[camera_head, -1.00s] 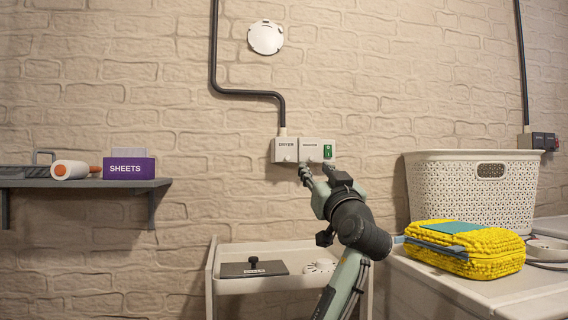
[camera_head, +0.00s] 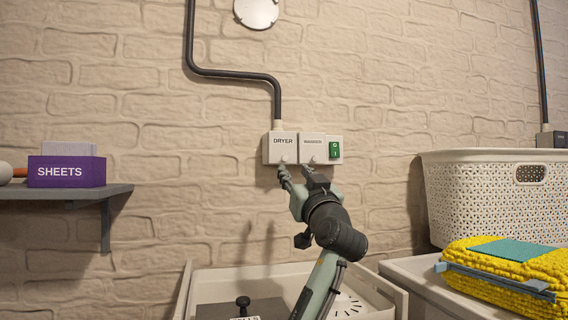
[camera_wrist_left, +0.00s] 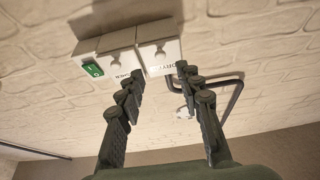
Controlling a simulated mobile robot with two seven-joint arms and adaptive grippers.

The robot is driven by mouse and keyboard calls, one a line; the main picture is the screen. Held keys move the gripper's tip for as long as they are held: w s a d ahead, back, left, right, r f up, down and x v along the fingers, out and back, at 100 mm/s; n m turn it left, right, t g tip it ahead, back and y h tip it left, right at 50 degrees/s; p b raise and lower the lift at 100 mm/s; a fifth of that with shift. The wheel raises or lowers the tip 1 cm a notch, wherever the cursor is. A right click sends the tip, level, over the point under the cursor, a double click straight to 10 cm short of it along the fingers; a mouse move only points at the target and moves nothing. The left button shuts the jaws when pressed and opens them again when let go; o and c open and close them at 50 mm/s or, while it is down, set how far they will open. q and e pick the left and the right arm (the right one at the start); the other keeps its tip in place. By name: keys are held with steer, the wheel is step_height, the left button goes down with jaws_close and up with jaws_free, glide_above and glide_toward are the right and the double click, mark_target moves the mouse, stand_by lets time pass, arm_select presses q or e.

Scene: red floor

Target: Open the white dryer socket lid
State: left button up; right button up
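The white dryer socket lid (camera_head: 280,150), labelled DRYER with a small knob near its lower edge, is shut on the wall. In the left wrist view the dryer lid (camera_wrist_left: 159,42) shows inverted. The washer lid (camera_head: 312,148) beside it is also shut. My left gripper (camera_head: 296,173) is just below the two sockets, open and empty. In the left wrist view my left gripper's fingers (camera_wrist_left: 160,75) are apart, with the dryer lid beyond them. I cannot tell whether a fingertip touches a lid. My right gripper is in neither view.
A green switch (camera_head: 335,150) is right of the washer lid. A pipe (camera_head: 235,74) enters the dryer socket from above. A shelf with a SHEETS box (camera_head: 66,171) is at left; a white basket (camera_head: 490,198) and yellow bundle (camera_head: 510,270) are at right. A white cart (camera_head: 205,278) stands below.

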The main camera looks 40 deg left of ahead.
mark_target(285, 159)
arm_select(q)
steer(key=x, duration=0.6)
steer(key=shift+a+r+p, duration=0.1)
steer(key=shift+r+p, duration=0.05)
steer(key=shift+p, duration=0.15)
steer(key=shift+w+a+r, duration=0.15)
steer(key=shift+w+a, duration=0.2)
steer(key=shift+a, duration=0.05)
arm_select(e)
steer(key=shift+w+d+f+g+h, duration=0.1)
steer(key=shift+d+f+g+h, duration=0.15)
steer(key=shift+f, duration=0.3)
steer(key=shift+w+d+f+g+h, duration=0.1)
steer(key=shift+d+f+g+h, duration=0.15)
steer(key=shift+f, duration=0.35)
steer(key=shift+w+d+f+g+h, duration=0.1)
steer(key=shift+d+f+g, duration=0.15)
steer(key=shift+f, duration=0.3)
arm_select(q)
jaws_close()
